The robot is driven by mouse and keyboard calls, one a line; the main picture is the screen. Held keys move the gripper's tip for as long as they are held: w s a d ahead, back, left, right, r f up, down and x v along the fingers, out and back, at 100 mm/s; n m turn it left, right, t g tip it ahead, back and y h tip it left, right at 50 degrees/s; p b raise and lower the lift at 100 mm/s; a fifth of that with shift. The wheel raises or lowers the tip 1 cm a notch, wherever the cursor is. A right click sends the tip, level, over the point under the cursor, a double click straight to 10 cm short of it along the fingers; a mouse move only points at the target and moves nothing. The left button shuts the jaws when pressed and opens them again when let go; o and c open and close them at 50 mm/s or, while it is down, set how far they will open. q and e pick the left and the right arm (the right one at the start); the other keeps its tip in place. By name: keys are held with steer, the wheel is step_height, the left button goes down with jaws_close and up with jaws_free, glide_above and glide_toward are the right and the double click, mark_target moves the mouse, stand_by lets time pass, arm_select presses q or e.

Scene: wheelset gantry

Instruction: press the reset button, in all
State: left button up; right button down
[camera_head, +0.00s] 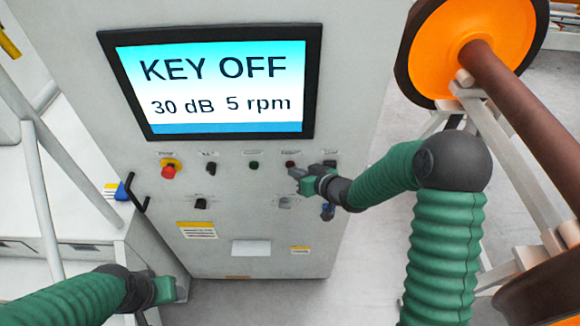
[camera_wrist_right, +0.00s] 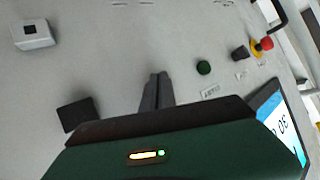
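The control panel (camera_head: 235,220) has a row of small controls under a screen. They include a green button (camera_head: 254,166), a black knob (camera_head: 211,168) and a dark reddish button (camera_head: 290,165). The labels are too small to read, so I cannot tell which is the reset button. My right gripper (camera_head: 296,175) is at the panel, just below the dark reddish button. In the right wrist view its fingers (camera_wrist_right: 157,90) are together with nothing seen between them, and the green button (camera_wrist_right: 203,67) is beside them. Contact cannot be told. My left gripper (camera_head: 165,290) is low at left, its fingers unclear.
The screen (camera_head: 220,82) reads "KEY OFF", "30 dB 5 rpm". A red emergency button (camera_head: 169,171) sits at the row's left end and a black control (camera_head: 330,163) at its right. An orange wheel (camera_head: 465,45) with a brown axle (camera_head: 525,115) stands right of the cabinet.

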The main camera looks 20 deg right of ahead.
steer(key=shift+s+a+r, duration=0.1)
steer(key=shift+s+a, duration=0.45)
steer(key=shift+a, duration=0.2)
steer(key=shift+s, duration=0.1)
steer(key=s, duration=0.2)
steer(key=s+a, duration=0.1)
steer(key=s, duration=0.1)
steer(key=shift+s+a+b, duration=0.15)
steer(key=shift+s+b, duration=0.15)
steer(key=shift+b, duration=0.1)
